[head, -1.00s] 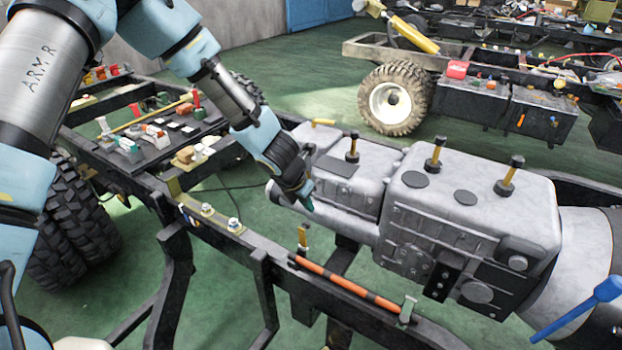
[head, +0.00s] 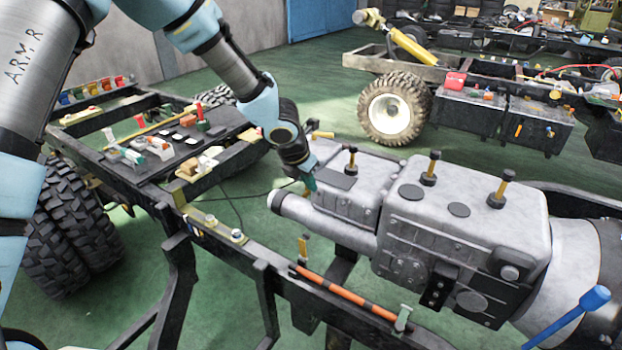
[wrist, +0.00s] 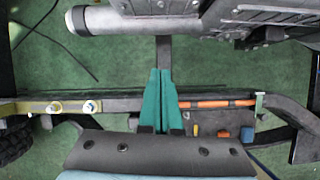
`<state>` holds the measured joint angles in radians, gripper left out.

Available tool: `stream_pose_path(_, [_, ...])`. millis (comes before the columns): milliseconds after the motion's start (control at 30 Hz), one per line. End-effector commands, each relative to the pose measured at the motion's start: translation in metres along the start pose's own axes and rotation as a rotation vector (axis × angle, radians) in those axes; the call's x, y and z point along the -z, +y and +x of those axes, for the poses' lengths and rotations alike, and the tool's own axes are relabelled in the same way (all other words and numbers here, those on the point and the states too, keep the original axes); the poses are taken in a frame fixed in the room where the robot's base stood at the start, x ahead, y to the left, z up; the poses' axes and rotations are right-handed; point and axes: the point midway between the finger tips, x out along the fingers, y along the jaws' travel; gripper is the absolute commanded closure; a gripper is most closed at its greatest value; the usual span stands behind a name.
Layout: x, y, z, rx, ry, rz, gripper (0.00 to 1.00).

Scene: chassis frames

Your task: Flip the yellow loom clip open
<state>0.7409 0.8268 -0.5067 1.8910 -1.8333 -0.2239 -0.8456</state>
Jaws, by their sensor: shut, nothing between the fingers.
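The yellow loom clip (head: 303,246) stands upright on the near chassis rail, at the left end of the orange-and-black loom (head: 345,291). A pale green-grey clip (head: 403,318) stands at the loom's right end. My gripper (head: 309,183) is above and beyond the yellow clip in the head view, in front of the grey gearbox, apart from the clip. In the wrist view its two green fingers (wrist: 161,100) are together and empty, pointing over the rail at the loom's left end (wrist: 203,103). I cannot make out the yellow clip there; the fingers may cover it.
The grey gearbox (head: 460,215) fills the space behind the rail, with a pipe-like end (head: 285,204) near my gripper. A yellow plate with bolts (head: 215,224) sits on the rail to the left. A blue-handled tool (head: 570,318) is at lower right.

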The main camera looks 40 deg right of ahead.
Motion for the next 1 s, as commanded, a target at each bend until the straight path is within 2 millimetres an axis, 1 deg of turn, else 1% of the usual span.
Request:
stream_pose_path(200, [-0.008,0.001,-0.007,0.002,0.002,0.0,1.0])
stream_pose_path(833, [-0.008,0.002,-0.008,0.0,0.002,0.004,1.0])
stream_pose_path(867, [-0.008,0.004,-0.009,-0.003,0.0,0.012,1.0])
stream_pose_path(933, [-0.004,0.018,-0.014,-0.022,-0.011,0.055,1.0])
stream_pose_path(967, [-0.002,0.027,-0.018,-0.035,-0.018,0.089,1.0])
stream_pose_path(1000, [0.003,0.042,-0.025,-0.056,-0.029,0.15,1.0])
